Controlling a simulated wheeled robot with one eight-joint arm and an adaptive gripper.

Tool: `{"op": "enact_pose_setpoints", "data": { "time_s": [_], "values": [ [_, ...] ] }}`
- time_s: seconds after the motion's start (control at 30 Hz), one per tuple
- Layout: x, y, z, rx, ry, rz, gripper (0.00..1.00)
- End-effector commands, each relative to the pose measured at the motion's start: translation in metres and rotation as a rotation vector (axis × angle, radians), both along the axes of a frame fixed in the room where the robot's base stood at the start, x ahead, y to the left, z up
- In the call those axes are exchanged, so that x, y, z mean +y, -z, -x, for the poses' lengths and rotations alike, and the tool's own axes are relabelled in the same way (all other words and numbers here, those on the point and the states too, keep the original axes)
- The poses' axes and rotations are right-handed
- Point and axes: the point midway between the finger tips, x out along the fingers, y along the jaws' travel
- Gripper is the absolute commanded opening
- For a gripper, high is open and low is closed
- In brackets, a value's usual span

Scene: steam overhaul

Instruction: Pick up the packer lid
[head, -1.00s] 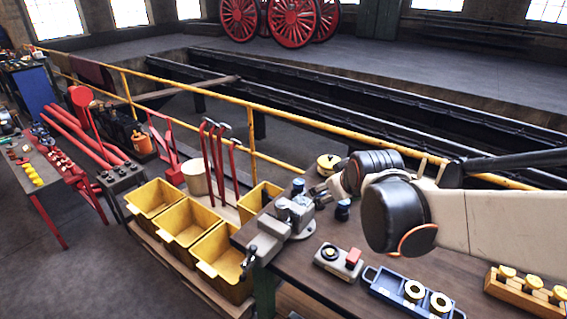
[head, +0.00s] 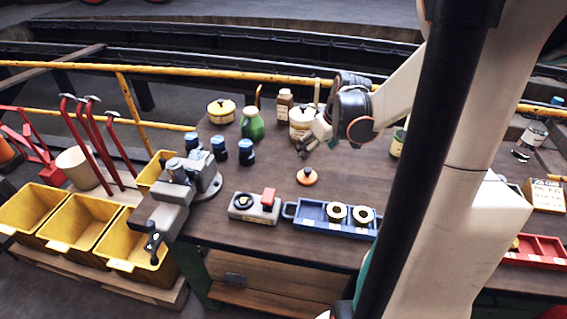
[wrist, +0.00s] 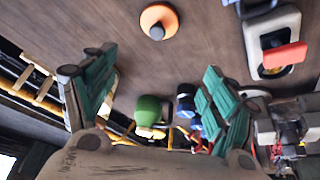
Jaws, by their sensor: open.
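The packer lid looks to be the orange disc with a dark knob (head: 307,178), lying flat on the brown bench top, knob up. It also shows at the top of the wrist view (wrist: 160,20). My gripper (head: 307,146) is above the bench, behind and a little above the lid in the head view, apart from it. In the wrist view my gripper's two teal fingers (wrist: 158,62) are spread wide with nothing between them; the lid is beyond their tips.
A cream jar (head: 301,127) stands close behind my gripper. A green bottle (head: 252,125), several dark blue pots (head: 218,148) and a vise (head: 192,175) are to the left. A grey box with a red block (head: 256,207) and a blue tray (head: 310,222) lie in front of the lid.

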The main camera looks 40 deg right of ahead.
Motion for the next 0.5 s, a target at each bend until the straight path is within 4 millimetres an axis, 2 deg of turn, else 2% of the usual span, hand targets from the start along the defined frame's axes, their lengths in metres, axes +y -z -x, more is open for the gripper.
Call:
{"op": "enact_pose_setpoints", "data": {
  "time_s": [0.03, 0.17, 0.27, 0.5],
  "values": [
    [-0.008, 0.009, 0.006, 0.008, 0.010, -0.015, 0.79],
    [-0.014, 0.017, 0.013, 0.018, 0.016, -0.033, 0.79],
    [-0.015, 0.027, 0.010, 0.019, 0.015, -0.036, 0.79],
    [-0.015, 0.070, -0.008, 0.019, 0.014, -0.034, 0.79]
  ]
}}
